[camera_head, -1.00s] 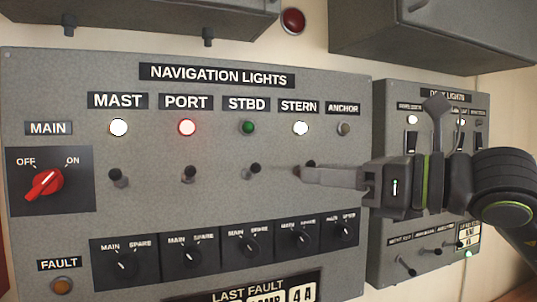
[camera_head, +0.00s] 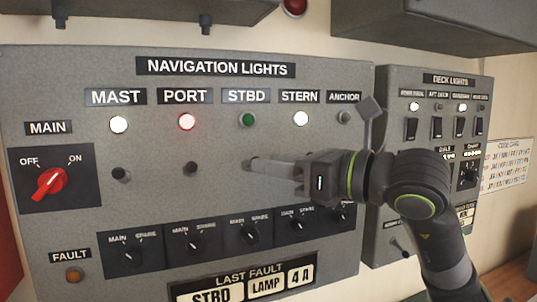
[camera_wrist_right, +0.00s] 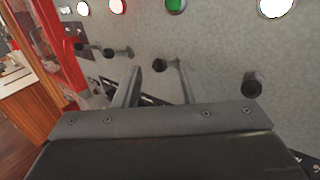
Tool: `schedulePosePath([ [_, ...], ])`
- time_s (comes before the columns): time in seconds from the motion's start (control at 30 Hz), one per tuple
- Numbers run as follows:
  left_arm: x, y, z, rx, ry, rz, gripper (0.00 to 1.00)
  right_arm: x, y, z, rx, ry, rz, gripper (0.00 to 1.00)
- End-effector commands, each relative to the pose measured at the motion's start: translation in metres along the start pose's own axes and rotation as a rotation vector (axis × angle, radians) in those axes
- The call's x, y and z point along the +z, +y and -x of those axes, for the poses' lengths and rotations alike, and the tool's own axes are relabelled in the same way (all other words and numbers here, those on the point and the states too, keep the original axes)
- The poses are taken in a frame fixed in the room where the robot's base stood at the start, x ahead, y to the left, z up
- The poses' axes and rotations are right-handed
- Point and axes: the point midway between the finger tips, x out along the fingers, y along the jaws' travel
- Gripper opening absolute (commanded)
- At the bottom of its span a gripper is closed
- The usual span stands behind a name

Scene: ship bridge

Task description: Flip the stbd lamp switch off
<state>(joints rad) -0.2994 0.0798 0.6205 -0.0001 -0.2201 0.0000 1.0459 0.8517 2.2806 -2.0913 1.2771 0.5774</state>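The navigation lights panel (camera_head: 320,92) faces me. The STBD lamp (camera_head: 247,120) is dark green and looks dim beside its bright neighbours; it also shows in the right wrist view (camera_wrist_right: 176,5). My right gripper (camera_head: 252,164) reaches in from the right, below that lamp, with its fingers covering the STBD switch in the head view. In the right wrist view the fingers are apart, and the black-tipped STBD switch (camera_wrist_right: 160,65) shows between their tips. I cannot tell whether they touch it. My left gripper is not in view.
The PORT switch (camera_head: 191,168) and MAST switch (camera_head: 121,174) stand to the left. The STERN switch (camera_wrist_right: 252,85) is close to the right finger. Rotary selectors (camera_head: 250,229) run below. The deck lights panel (camera_head: 378,85) stands to the right, behind my arm.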

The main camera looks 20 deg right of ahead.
Motion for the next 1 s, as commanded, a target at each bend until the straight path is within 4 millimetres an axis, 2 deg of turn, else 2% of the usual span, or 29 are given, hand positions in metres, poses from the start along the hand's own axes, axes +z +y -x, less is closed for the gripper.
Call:
schedulePosePath([
  [0.23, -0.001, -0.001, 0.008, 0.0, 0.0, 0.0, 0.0, 0.001, 0.0, -0.015, 0.001, 0.001, -0.003, 0.37],
  [0.63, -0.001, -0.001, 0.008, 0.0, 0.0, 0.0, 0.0, -0.001, 0.0, -0.019, -0.001, 0.002, -0.001, 0.37],
  [0.93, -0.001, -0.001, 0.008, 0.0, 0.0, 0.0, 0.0, -0.001, 0.0, -0.018, -0.001, 0.002, -0.001, 0.0],
  [1.0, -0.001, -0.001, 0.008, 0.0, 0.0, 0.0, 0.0, -0.001, 0.0, -0.018, 0.0, 0.002, -0.001, 0.0],
])
